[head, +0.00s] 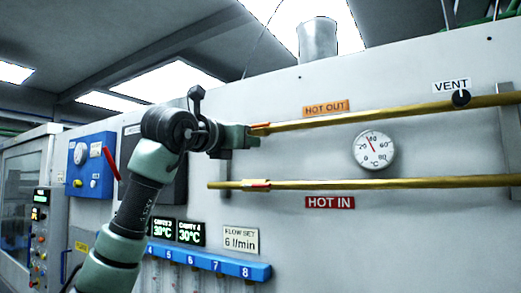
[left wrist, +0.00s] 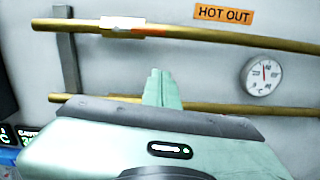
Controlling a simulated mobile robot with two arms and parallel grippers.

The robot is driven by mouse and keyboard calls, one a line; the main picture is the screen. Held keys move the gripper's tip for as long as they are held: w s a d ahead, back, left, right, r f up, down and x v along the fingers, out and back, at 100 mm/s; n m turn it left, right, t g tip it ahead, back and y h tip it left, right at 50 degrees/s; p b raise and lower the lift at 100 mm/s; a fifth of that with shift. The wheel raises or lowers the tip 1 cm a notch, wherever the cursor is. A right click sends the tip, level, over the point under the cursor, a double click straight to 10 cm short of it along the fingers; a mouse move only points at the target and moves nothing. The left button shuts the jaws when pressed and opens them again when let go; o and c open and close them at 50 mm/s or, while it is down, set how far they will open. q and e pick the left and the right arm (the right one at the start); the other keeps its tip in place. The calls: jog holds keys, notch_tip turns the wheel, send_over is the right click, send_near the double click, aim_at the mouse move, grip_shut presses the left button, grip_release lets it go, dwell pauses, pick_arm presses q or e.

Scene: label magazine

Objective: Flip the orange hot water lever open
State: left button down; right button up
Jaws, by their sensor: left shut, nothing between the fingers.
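Two brass pipes run along the pale panel. The upper pipe (head: 385,115) has the orange "HOT OUT" label (head: 326,108) above it. A small orange lever (head: 261,126) lies along this pipe near its left end, right beside my gripper in the head view. In the left wrist view, a pale valve body (left wrist: 122,26) shows on the upper pipe with some orange at it. My left gripper (head: 254,138) is shut and empty. Its closed fingers (left wrist: 157,87) stand between the two pipes in the wrist view; contact with the lever cannot be told. My right gripper is not in view.
The lower pipe (head: 385,183) has a red-and-white lever (head: 256,185) and a red "HOT IN" label (head: 330,202). A round dial gauge (head: 374,150) sits between the pipes. A black "VENT" knob (head: 461,98) is at right, a blue numbered manifold (head: 210,262) below.

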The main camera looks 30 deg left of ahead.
pick_arm(q)
jog(key=s, duration=0.1)
jog(key=s+a+b, duration=0.1)
jog(key=s, duration=0.3)
jog(key=shift+s+a+f, duration=0.1)
jog(key=shift+a+f, duration=0.15)
jog(key=shift+f, duration=0.1)
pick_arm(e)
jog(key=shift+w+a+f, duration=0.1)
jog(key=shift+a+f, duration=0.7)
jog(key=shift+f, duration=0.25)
pick_arm(q)
jog(key=shift+d, duration=0.1)
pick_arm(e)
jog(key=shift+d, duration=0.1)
